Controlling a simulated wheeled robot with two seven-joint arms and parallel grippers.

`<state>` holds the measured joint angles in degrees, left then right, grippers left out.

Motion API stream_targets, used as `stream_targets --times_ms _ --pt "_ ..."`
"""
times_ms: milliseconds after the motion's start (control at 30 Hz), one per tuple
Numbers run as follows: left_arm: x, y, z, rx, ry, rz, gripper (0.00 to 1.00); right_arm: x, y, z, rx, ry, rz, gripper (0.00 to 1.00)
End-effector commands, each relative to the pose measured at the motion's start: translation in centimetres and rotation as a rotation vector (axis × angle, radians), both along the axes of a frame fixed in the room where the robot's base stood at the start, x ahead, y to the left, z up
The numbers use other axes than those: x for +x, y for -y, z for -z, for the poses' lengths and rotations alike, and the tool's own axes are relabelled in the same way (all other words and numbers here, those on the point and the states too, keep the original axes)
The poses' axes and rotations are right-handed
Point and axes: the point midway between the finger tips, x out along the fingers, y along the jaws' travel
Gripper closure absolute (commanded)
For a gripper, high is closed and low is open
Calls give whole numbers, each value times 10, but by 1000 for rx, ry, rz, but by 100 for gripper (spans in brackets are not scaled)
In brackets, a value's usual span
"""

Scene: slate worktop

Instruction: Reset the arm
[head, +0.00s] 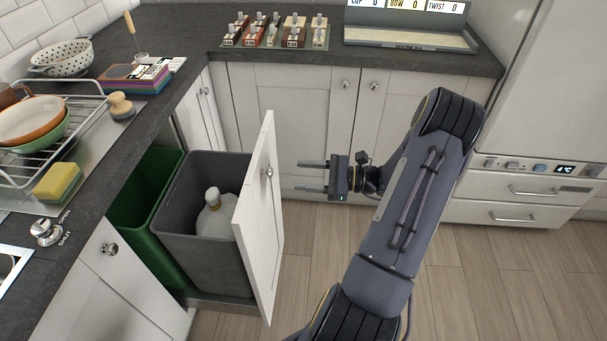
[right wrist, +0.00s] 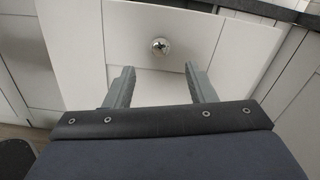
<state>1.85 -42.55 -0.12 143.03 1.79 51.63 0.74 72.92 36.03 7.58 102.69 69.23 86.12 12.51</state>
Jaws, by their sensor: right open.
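My right gripper (head: 312,175) is open and empty. It hangs in the air to the right of the pulled-out cabinet door (head: 257,215), with its fingers pointing left towards the door. In the right wrist view the two fingers (right wrist: 160,88) are spread apart, with the round door knob (right wrist: 160,46) visible beyond and between them. The fingers are apart from the knob. The right arm (head: 405,210) reaches up and bends back at the elbow. My left gripper is not in view.
Behind the door stand a grey bin (head: 190,255) holding a whitish jug (head: 215,215) and a green bin (head: 125,205). A dish rack (head: 45,150), a yellow sponge (head: 58,182) and a brush (head: 121,105) are on the left worktop. Wooden floor (head: 490,275) is clear at right.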

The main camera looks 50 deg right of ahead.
Motion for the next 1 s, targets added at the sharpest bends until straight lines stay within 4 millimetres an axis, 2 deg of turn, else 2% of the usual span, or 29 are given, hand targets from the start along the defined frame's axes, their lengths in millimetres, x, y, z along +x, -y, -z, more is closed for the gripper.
stream_targets --times_ms 333,433,467,533,600,700,800,900,1000 --pt "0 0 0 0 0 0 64 1 -2 -2 -5 1 -6 50" --pt "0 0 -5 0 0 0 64 4 -18 -16 -51 0 -63 50" --pt "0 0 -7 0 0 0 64 5 -27 -23 -81 -1 -95 50" --pt "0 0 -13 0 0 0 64 7 -58 -46 -180 -1 -203 50" --pt "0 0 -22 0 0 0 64 2 -99 -74 -327 8 -346 50" --pt "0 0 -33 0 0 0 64 -20 -154 -108 -578 48 -553 50" --pt "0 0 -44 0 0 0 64 -50 -193 -132 -843 122 -725 50" --pt "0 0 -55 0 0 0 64 -82 -218 -151 -1116 230 -860 50" --pt "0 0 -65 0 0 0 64 -109 -230 -164 -1380 365 -951 50"
